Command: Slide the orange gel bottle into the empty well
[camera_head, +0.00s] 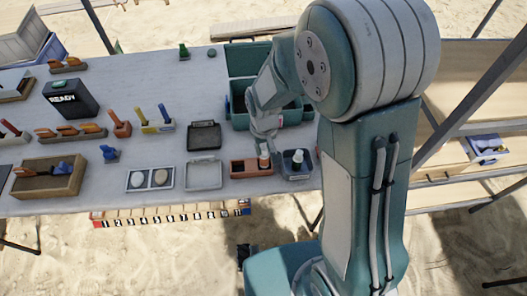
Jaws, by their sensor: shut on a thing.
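My gripper (264,147) is at the front right of the table, pointing down. It is shut on the orange gel bottle (264,161), which is small, with a pale upper part. The bottle is upright at the right end of an orange tray (240,170). The tray's left part looks empty. I cannot tell whether the bottle's base touches the tray floor. Just right of it, a blue-grey tray (298,176) holds a white bottle (297,160). My arm covers part of the area behind these trays.
Left of the orange tray are a pale grey tray (204,187) and a holder with two round stones (150,190). A dark tray (204,124) lies behind. Teal bins (238,116) stand at the back right. A black READY box (71,108) and several tool racks are at left.

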